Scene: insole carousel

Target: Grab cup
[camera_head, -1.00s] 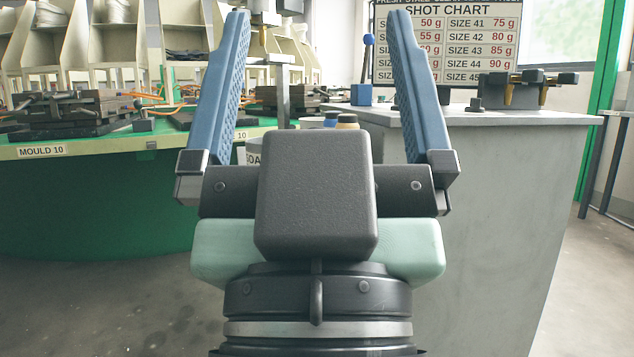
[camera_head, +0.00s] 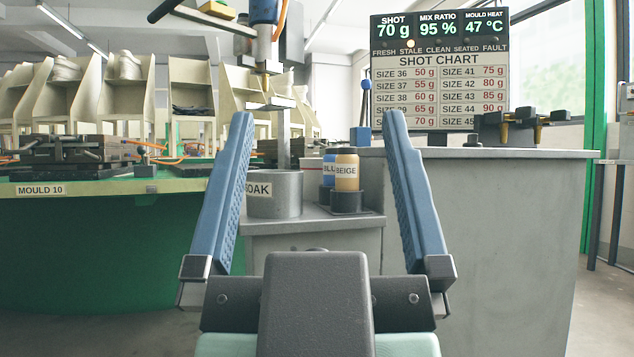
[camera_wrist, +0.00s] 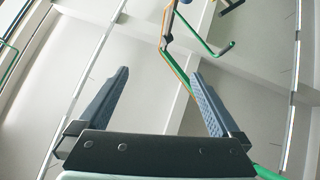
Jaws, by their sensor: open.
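My gripper (camera_head: 316,117) is open and empty, its two blue fingers pointing up and forward in the head view. No thing is plainly a cup.
A beige bottle (camera_head: 346,171) stands in a dark holder (camera_head: 348,200) beside the blue one. A higher grey counter (camera_head: 480,230) is at right. A green bench (camera_head: 100,240) with moulds is at left. A nozzle (camera_head: 266,80) hangs above. A shot chart (camera_head: 438,90) stands behind.

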